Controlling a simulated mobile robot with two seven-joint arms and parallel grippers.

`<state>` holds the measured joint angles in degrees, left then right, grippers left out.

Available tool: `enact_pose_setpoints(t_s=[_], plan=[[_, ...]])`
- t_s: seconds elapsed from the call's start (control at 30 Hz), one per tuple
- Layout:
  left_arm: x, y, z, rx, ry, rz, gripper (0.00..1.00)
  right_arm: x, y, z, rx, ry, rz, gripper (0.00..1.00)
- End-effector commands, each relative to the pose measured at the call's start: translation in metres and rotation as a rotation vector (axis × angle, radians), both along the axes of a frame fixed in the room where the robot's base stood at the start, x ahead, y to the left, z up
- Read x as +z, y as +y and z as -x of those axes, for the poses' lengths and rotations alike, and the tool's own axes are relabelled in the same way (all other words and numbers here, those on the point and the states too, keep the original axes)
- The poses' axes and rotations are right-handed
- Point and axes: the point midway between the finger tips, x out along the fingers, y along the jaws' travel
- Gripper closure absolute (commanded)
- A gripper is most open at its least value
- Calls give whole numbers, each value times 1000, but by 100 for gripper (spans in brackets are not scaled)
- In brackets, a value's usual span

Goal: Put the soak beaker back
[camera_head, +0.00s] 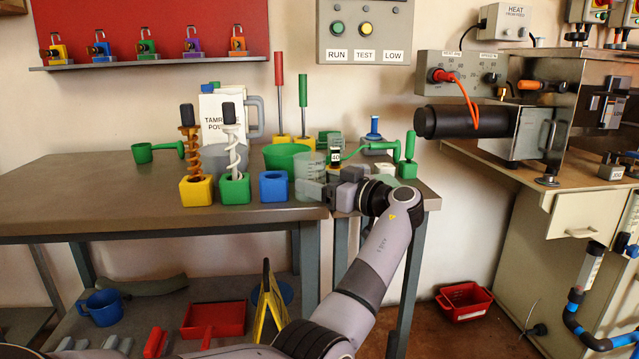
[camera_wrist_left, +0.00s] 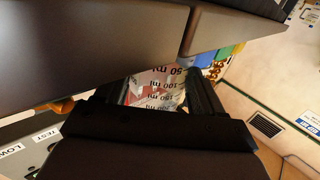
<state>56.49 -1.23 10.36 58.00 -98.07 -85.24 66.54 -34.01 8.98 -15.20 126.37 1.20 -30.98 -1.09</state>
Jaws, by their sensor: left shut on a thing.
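The soak beaker (camera_head: 309,164) is a clear measuring beaker near the front right of the grey workbench, in front of a green bowl (camera_head: 285,155). My left gripper (camera_head: 328,184) is shut on it from the right, in the head view. The left wrist view shows the beaker (camera_wrist_left: 158,86), with its printed volume marks, between the two dark fingers of the left gripper (camera_wrist_left: 160,98). The beaker looks upright in the head view. I cannot tell whether its base touches the bench. My right gripper is in neither view.
A blue block holder (camera_head: 273,187) stands just left of the beaker. Green and yellow holders with spiral stirrers stand farther left. The bench's left part (camera_head: 90,190) is clear.

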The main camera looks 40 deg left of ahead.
Motion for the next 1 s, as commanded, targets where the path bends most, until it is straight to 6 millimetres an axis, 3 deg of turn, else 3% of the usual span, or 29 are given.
enact_pose_setpoints(t_s=[0.07,0.1,0.13,0.17,0.57,1.0], plan=[[-5,0,0,0,-1,-1,73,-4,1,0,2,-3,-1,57],[-2,0,0,0,0,0,19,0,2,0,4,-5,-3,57],[-2,0,0,0,0,0,9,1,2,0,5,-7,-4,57],[-2,0,0,0,0,0,6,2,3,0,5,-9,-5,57],[4,0,0,1,0,0,6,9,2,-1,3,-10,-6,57],[1,-90,-7,-2,1,0,6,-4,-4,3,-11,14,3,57]])
